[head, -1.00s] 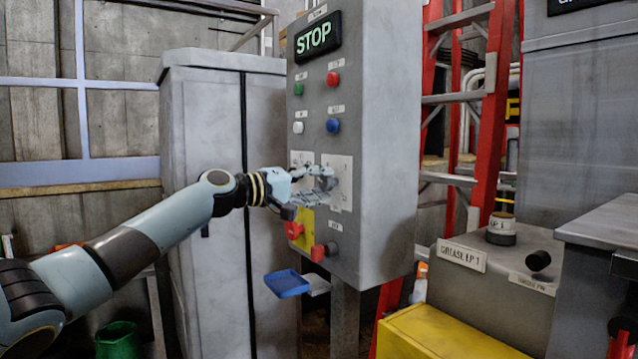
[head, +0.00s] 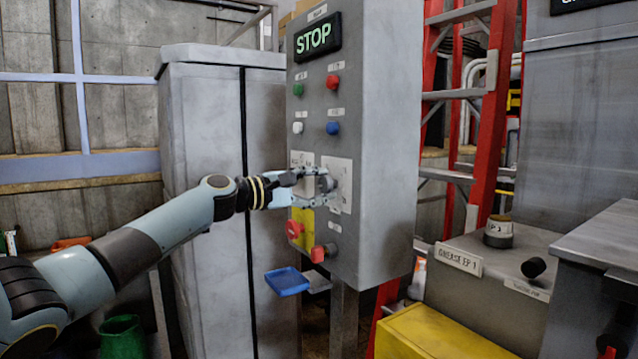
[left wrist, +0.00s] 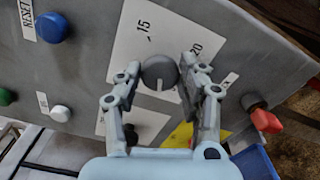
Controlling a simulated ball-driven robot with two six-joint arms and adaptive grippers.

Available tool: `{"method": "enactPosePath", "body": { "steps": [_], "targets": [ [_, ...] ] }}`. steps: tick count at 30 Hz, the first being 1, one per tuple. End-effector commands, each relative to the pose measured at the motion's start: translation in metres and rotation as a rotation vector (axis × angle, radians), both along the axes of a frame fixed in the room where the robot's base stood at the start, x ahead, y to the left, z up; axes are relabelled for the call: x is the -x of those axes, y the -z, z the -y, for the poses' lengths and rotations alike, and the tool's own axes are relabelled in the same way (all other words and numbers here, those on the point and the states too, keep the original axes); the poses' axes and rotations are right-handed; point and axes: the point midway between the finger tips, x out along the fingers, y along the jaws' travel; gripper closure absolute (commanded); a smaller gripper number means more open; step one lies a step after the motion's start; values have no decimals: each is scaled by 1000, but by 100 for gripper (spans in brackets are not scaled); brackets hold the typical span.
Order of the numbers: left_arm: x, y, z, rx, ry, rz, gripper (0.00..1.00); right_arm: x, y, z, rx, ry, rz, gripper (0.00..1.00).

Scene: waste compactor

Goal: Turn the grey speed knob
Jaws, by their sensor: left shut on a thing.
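The grey speed knob (head: 326,183) is on a white scale plate on the front of the control box. In the left wrist view the knob (left wrist: 159,72) is round, with a white mark pointing down in the picture, and the numbers 15 and 20 are printed on the plate. My left gripper (head: 311,186) is at the knob, one finger above and one below it. In the left wrist view the fingertips of my left gripper (left wrist: 160,66) close on both sides of the knob. My right gripper is not in view.
The control box (head: 385,140) also carries a green button (head: 298,89), a red button (head: 333,80), a white button (head: 298,127), a blue button (head: 333,127), and red controls (head: 294,229) below. A blue tray (head: 287,281) hangs under it. A red ladder (head: 492,110) stands behind.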

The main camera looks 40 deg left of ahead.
Motion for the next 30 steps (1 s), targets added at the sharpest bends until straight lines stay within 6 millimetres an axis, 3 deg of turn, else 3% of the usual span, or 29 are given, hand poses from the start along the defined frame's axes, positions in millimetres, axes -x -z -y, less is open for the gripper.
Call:
{"method": "enactPosePath", "body": {
  "steps": [17,18,21,23,30],
  "targets": [
    [0,0,-1,27,-3,-11,93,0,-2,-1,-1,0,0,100],
    [0,0,-1,27,-3,-11,55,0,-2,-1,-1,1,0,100],
    [0,0,-1,27,-2,-11,42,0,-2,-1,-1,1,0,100],
    [0,0,-1,27,-1,-11,38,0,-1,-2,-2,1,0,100],
    [0,0,0,27,-1,-11,38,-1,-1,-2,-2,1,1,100]
  ]
}}
